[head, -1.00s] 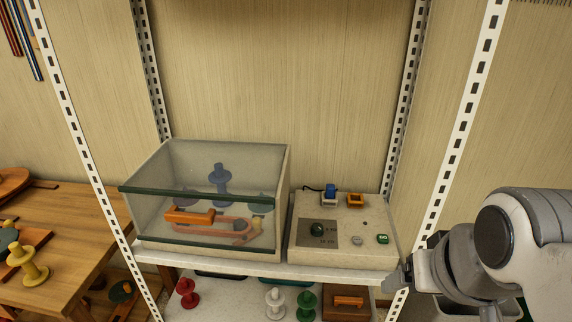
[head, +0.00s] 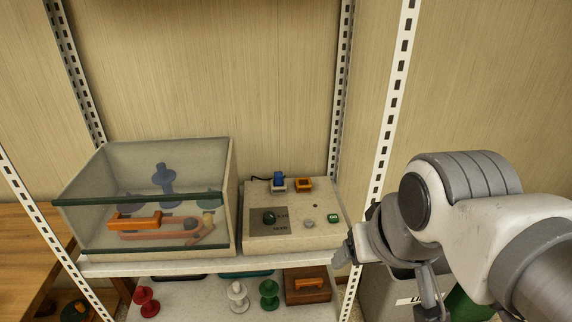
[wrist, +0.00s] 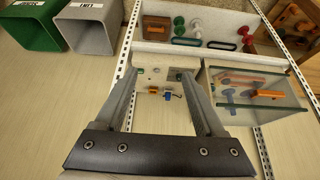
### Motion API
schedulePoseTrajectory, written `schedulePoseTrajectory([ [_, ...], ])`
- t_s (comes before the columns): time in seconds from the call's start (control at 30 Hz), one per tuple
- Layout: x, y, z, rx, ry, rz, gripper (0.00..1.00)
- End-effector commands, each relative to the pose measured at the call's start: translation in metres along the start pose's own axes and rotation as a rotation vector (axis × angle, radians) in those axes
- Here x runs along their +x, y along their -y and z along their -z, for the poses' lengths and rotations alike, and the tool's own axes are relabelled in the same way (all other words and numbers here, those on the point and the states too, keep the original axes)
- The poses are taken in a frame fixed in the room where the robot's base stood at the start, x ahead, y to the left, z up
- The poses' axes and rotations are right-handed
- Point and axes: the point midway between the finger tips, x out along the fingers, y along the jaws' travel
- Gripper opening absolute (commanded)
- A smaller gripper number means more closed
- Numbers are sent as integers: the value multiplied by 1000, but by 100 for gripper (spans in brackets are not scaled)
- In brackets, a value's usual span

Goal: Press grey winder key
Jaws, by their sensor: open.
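The control box (head: 255,236) stands on the shelf in the head view, a pale block with several controls on its top. The small round grey key (head: 310,224) sits on its front right part, between a dark green knob (head: 269,217) and a green button (head: 334,218). My gripper (head: 345,256) is just right of the box's front corner, partly hidden by my own arm. In the wrist view my gripper (wrist: 167,75) is open, with its fingers spread and nothing between them. The box (wrist: 152,78) shows between and beyond the fingers there.
A glass-fronted case (head: 146,240) with an orange handle stands left of the box. A white shelf post (head: 391,110) rises to the right. Spools and a wooden box (head: 307,287) are on the lower shelf. Two bins, one labelled LINT (wrist: 92,30), show in the wrist view.

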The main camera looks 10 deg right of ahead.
Motion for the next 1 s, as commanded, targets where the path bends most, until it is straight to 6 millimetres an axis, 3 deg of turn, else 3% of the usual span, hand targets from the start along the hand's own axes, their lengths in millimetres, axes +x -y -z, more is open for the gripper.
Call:
schedulePoseTrajectory([
  [0.07, 0, 0, 0, 0, 0, 0, 55],
  [0.37, 0, 0, 0, 0, 0, 0, 0],
  [1.0, 0, 0, 0, 0, 0, 0, 0],
])
